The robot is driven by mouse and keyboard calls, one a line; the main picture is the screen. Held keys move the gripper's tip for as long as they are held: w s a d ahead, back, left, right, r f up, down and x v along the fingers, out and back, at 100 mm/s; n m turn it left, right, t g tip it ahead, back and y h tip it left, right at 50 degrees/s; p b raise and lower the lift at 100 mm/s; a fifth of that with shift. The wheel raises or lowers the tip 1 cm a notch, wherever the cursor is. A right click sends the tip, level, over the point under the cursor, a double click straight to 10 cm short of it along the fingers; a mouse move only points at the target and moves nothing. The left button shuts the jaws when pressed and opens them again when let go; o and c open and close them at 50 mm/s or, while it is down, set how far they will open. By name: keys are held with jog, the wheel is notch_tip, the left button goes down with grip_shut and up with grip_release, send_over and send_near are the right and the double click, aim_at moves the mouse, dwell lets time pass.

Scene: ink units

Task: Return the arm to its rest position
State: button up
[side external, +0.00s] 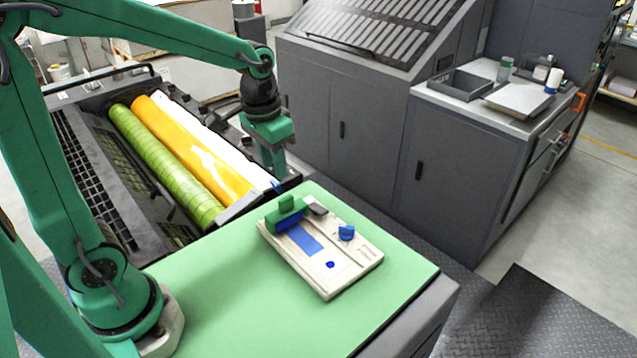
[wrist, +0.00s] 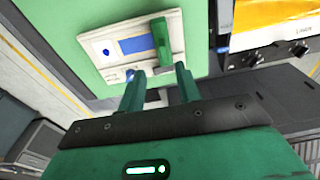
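My gripper (side external: 274,172) hangs in the air near the far edge of the green work surface (side external: 215,310), behind and above the white board. In the wrist view my gripper (wrist: 160,72) has its two green fingers apart with nothing between them. The white board (side external: 345,275) lies on the green surface and also shows beyond the fingertips in the wrist view (wrist: 115,62). A green-handled block (side external: 287,210) sits at one end of a blue strip (side external: 304,240) on it. A blue knob (side external: 346,232) and a blue spot (side external: 330,264) are also on the board.
A press with a green roller (side external: 160,160) and an orange roller (side external: 190,150) stands left of my gripper. Grey cabinets (side external: 350,120) stand behind. A side counter (side external: 440,98) holds a tray and small containers. The front of the green surface is clear.

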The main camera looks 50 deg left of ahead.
jog(key=s+d+r+t, duration=0.1)
jog(key=s+r+t, duration=0.3)
jog(key=s, duration=0.8)
jog(key=shift+d+r, duration=0.2)
jog(key=shift+r, duration=0.75)
jog(key=shift+s, duration=0.1)
